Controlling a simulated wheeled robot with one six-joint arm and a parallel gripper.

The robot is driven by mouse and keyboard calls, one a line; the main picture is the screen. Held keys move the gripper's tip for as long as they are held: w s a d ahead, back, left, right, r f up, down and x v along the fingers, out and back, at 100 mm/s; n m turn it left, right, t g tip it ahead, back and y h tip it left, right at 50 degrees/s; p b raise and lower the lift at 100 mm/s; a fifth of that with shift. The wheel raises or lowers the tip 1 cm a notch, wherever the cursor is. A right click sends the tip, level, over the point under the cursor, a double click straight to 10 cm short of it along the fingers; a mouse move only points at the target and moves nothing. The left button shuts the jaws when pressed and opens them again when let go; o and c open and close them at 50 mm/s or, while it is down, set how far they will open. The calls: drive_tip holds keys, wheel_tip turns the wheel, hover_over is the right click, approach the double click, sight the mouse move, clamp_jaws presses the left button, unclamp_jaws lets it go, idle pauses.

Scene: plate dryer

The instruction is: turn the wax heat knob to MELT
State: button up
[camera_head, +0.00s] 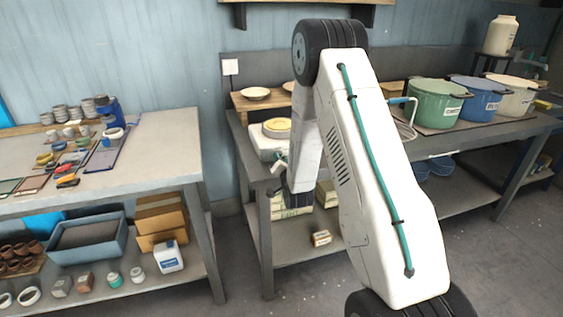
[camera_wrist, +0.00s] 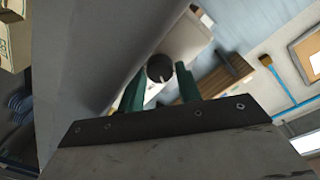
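The wax heat knob (camera_wrist: 160,68) is a round black dial with a pale pointer mark on the front of a white appliance (camera_wrist: 186,38). The mark points toward the bottom of the wrist view; no lettering can be read. My gripper (camera_wrist: 159,74) is open, with its two green fingers on either side of the knob in that view. I cannot tell whether they touch it. In the head view the white wax heater (camera_head: 262,143), with a round yellow top (camera_head: 277,128), stands on the bench, and my arm hides its right part.
The heater's bench (camera_head: 250,175) has a wooden board with pale plates (camera_head: 255,93) behind the heater. Green (camera_head: 436,104), blue and cream pots stand farther right. A separate table (camera_head: 150,150) on the left holds tools and jars. Open floor lies between the two.

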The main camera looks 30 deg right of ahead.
drive_tip(key=shift+o, duration=1.2)
drive_tip(key=n, duration=0.6)
drive_tip(key=shift+f, duration=0.1)
drive_tip(key=v, duration=0.8)
drive_tip(key=a+r+n+g+y, duration=0.25)
drive_tip(key=a+r+g, duration=0.25)
drive_tip(key=a+r, duration=0.3)
drive_tip(key=s+a+r+g+y, duration=0.1)
drive_tip(key=s+a+r+g, duration=0.1)
drive_tip(key=s, duration=0.4)
drive_tip(key=s+a+r+n+g+y, duration=0.1)
drive_tip(key=s+a+r+g, duration=0.1)
drive_tip(key=s+a+r, duration=0.2)
drive_tip(key=shift+s+r+y, duration=0.35)
drive_tip(key=shift+s+r, duration=0.95)
drive_tip(key=shift+s, duration=0.05)
